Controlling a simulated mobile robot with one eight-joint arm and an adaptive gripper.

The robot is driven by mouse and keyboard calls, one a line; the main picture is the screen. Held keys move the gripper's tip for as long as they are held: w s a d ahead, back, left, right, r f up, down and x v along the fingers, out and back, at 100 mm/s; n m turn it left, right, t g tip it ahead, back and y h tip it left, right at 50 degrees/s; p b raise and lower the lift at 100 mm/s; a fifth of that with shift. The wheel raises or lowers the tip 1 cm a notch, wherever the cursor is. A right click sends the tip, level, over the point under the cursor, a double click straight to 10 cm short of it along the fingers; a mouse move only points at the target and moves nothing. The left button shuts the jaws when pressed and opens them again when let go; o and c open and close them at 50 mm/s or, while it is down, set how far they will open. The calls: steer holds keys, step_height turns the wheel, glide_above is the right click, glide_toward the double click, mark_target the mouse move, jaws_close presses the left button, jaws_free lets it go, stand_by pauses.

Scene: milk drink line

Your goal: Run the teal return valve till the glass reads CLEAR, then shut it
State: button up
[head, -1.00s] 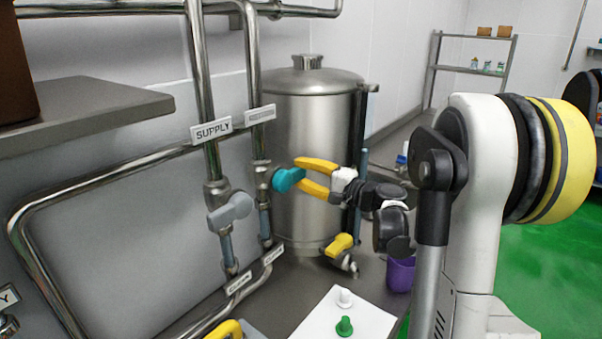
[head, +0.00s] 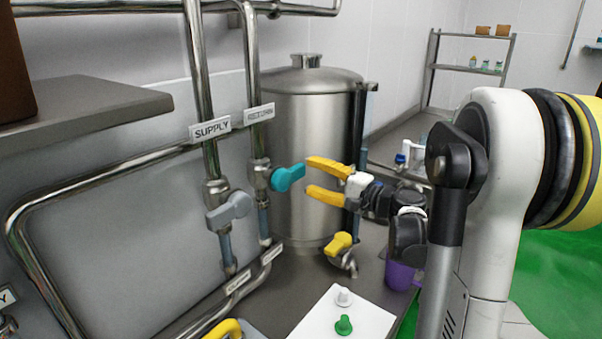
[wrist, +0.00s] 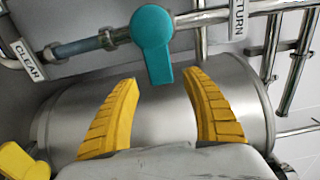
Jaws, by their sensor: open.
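The teal return valve (head: 287,177) sits on the vertical pipe under the RETURN label (head: 259,113). Its handle points right, across the pipe; in the wrist view the handle (wrist: 155,45) also lies crosswise to its pipe. My gripper (head: 311,176) is open and empty, just right of the handle and apart from it. In the wrist view its yellow fingers (wrist: 163,80) stand spread, with the handle beyond the tips. A blue-grey glass tube (head: 263,220) runs below the valve; it also shows in the wrist view (wrist: 84,46). A label (wrist: 27,59) by its end seems to read CLEAN or CLEAR.
A grey valve (head: 230,210) on the SUPPLY pipe is close at left. A steel tank (head: 305,130) stands behind my gripper.

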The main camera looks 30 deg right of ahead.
steer(key=v, duration=0.7)
steer(key=shift+s, duration=0.2)
steer(key=s+a+f+n+g+h+b, duration=0.1)
steer(key=s+a+f+n+g, duration=0.2)
steer(key=a, duration=0.6)
steer(key=s+a+f+n+g+b, duration=0.15)
steer(key=a+f+g, duration=0.3)
steer(key=a, duration=0.45)
steer(key=s+a+f+n+g+h+b, duration=0.1)
steer(key=s+a+f+n+h, duration=0.1)
steer(key=s, duration=0.4)
steer(key=s+a+f+n+g+h+b, duration=0.1)
steer(key=s+a+f+n+h, duration=0.2)
steer(key=s+f+n, duration=0.2)
steer(key=shift+s+a+f+n+h, duration=0.2)
steer(key=shift+s+n+h, duration=0.2)
steer(key=shift+s+n, duration=0.8)
